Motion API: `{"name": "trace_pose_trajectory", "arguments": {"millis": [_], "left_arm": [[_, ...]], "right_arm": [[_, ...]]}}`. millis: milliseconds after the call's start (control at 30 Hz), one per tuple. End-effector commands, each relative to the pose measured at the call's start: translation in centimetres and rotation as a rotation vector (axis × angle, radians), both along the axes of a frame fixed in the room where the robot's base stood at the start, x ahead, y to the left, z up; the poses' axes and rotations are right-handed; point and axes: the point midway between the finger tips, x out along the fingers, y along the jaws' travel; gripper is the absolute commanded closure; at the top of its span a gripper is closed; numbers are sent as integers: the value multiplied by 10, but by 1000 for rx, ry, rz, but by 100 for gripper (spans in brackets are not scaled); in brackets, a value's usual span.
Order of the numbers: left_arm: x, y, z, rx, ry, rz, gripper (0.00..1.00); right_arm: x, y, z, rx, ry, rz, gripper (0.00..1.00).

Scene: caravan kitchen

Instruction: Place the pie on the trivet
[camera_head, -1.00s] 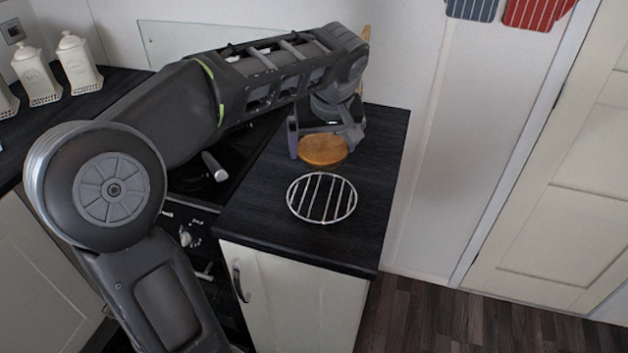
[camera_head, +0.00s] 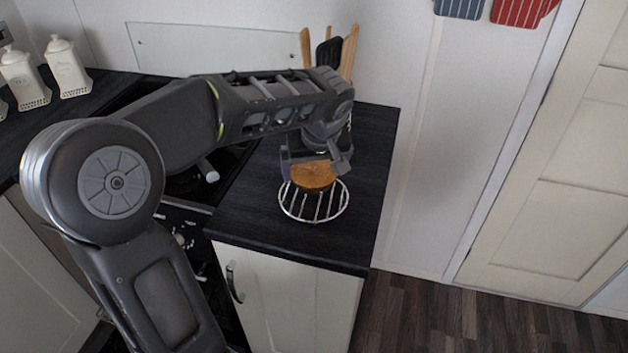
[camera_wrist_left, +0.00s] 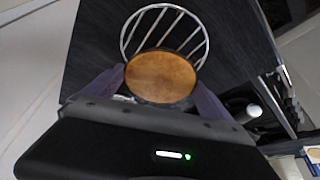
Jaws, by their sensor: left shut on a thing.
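The pie (camera_head: 313,176) is round and golden brown. My left gripper (camera_head: 313,170) is shut on it, with one finger on each side. The trivet (camera_head: 316,214) is a round silver wire rack lying on the dark counter. The pie overlaps the trivet's far part in the head view; I cannot tell whether it touches the wires. In the left wrist view the pie (camera_wrist_left: 160,77) sits between the two fingers and covers the near part of the trivet (camera_wrist_left: 163,30). My right gripper is not in view.
The dark worktop (camera_head: 364,180) is clear around the trivet. Wooden-handled utensils (camera_head: 348,52) stand at the back behind my left arm. White canisters (camera_head: 66,68) stand at the far left. The counter's front edge is just below the trivet.

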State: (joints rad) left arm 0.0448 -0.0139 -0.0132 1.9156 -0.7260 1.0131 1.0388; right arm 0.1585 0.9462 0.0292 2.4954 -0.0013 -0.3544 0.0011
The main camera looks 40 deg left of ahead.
Motion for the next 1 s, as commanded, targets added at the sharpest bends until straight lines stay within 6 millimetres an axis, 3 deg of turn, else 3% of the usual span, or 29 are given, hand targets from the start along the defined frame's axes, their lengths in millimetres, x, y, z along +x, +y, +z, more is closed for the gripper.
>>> {"name": "trace_pose_trajectory", "arguments": {"millis": [333, 767, 800, 1000], "left_arm": [[0, 0, -34, 0, 1, -2, 58], [0, 0, -41, -1, -2, -1, 58], [0, 0, -40, 0, 0, -1, 3], [0, 0, -40, -1, 0, -1, 0]], "right_arm": [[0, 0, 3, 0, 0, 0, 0], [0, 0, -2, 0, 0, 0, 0], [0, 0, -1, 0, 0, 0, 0], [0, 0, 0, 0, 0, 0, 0]]}}
